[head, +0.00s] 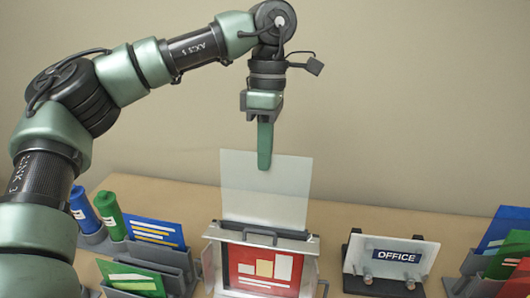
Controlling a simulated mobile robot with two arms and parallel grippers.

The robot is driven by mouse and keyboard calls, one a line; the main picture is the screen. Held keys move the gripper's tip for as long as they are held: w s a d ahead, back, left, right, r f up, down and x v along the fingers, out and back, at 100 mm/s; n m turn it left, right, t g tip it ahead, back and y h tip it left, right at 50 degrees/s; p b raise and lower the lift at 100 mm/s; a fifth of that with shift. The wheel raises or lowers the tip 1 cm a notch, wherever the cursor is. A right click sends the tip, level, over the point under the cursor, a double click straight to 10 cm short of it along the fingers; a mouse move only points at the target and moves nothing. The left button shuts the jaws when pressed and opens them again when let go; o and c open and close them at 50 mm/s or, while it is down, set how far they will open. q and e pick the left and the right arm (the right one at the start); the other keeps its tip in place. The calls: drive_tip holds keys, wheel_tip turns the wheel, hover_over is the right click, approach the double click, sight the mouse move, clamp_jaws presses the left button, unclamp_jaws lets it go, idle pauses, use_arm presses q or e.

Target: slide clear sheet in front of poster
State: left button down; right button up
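The clear sheet (265,200) is an upright, frosted, see-through rectangle standing above the poster frame (312,272). My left gripper (264,160) comes down from above and is shut on the middle of the sheet's top edge. The sheet's bottom edge meets the top of the frame, at a dark clip bar; how far it reaches into the frame is hidden. The poster (262,268) is red with white and yellow blocks and sits inside the grey frame. My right gripper is not in view.
An OFFICE sign (399,256) on a clear plate stands in a dark holder to the right. Blue and green cylinders (110,215) and a rack of cards (155,232) stand to the left. More cards (505,245) are at the far right. Bare table shows behind the frame.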

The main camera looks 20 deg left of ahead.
sight(265, 175)
use_arm(q)
drive_tip(key=shift+s+d+f+b, duration=0.1)
drive_tip(key=shift+s+f+b, duration=0.1)
drive_tip(key=shift+f+b, duration=1)
drive_tip(key=shift+f, duration=0.2)
drive_tip(key=shift+s+f, duration=0.1)
drive_tip(key=shift+f, duration=0.4)
drive_tip(key=shift+s+d+f+b, duration=0.1)
drive_tip(key=shift+s+f+b, duration=0.15)
drive_tip(key=shift+f+b, duration=1.25)
drive_tip(key=shift+s+d+f+b, duration=0.1)
drive_tip(key=shift+s+f+b, duration=0.2)
drive_tip(key=shift+f+b, duration=1.15)
drive_tip(key=shift+s+d+f+b, duration=0.1)
drive_tip(key=shift+s+f+b, duration=0.15)
drive_tip(key=shift+f+b, duration=1.25)
drive_tip(key=shift+f+p, duration=0.35)
drive_tip(key=shift+p, duration=0.1)
